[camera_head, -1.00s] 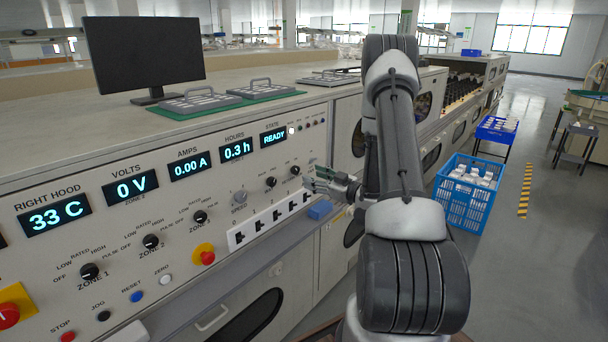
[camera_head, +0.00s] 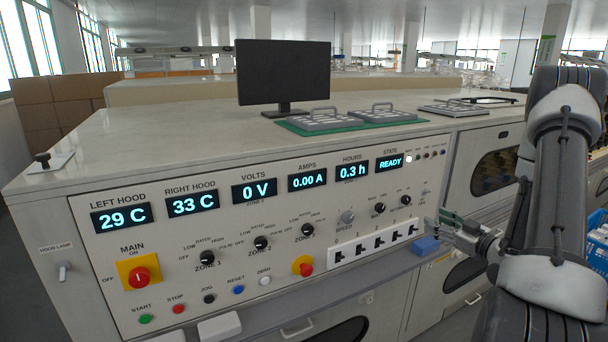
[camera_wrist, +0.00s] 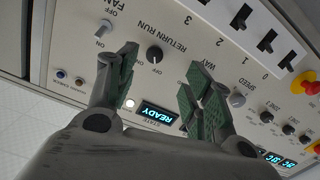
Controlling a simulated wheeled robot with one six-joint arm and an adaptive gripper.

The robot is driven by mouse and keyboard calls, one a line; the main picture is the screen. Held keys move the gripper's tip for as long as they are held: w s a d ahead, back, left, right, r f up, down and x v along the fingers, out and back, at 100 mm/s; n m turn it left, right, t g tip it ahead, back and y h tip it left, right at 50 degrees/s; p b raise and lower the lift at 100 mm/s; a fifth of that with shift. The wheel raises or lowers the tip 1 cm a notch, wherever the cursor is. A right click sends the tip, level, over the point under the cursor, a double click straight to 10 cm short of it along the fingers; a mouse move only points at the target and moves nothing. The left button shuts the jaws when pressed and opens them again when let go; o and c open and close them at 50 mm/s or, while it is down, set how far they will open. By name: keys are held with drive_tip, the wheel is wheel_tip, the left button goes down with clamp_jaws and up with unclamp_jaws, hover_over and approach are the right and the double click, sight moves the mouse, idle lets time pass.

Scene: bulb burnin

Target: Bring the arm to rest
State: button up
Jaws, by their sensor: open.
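My gripper (camera_head: 455,228) is at the right end of the control panel (camera_head: 180,250), in front of its lower right part, on my bent arm at the right of the head view. In the wrist view my gripper (camera_wrist: 160,85) shows two fingers with green pads, spread apart with nothing between them. Behind the fingers are the RETURN RUN knob (camera_wrist: 154,54), the SPEED knob (camera_wrist: 237,100) and the READY display (camera_wrist: 158,112). I cannot tell the exact gap between the fingertips and the panel.
A row of black slide switches (camera_head: 375,243) and a blue block (camera_head: 426,245) are close to my gripper. The red MAIN switch (camera_head: 140,275) is at the left. A monitor (camera_head: 283,75) and metal trays (camera_head: 325,119) stand on the bench top. A blue crate (camera_head: 598,250) is at the right edge.

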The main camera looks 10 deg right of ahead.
drive_tip(key=s+d+f+m+g+h, duration=0.1)
drive_tip(key=s+d+f+g+h, duration=0.15)
drive_tip(key=f, duration=0.45)
drive_tip(key=s+d+f+m+g+h, duration=0.1)
drive_tip(key=s+d+f+m+g, duration=0.1)
drive_tip(key=s+f+g, duration=0.3)
drive_tip(key=s+d+r+m+g+h, duration=0.2)
drive_tip(key=s+d+m+g+h, duration=0.15)
drive_tip(key=s+g, duration=0.4)
drive_tip(key=s+a+r+m+g, duration=0.1)
drive_tip(key=s+a+r, duration=0.35)
drive_tip(key=r, duration=0.35)
drive_tip(key=s+a+r+m+g, duration=0.1)
drive_tip(key=s+a+r+m, duration=0.15)
drive_tip(key=s+r, duration=0.45)
drive_tip(key=s+a+r+n+t, duration=0.1)
drive_tip(key=a+r+t, duration=0.1)
drive_tip(key=a+r, duration=0.5)
drive_tip(key=s+a+r+n+t+y, duration=0.1)
drive_tip(key=a+r+n+t, duration=0.1)
drive_tip(key=a+r, duration=0.6)
drive_tip(key=shift+s+r+t, duration=0.4)
drive_tip(key=shift+r+t, duration=0.1)
drive_tip(key=shift+r, duration=0.1)
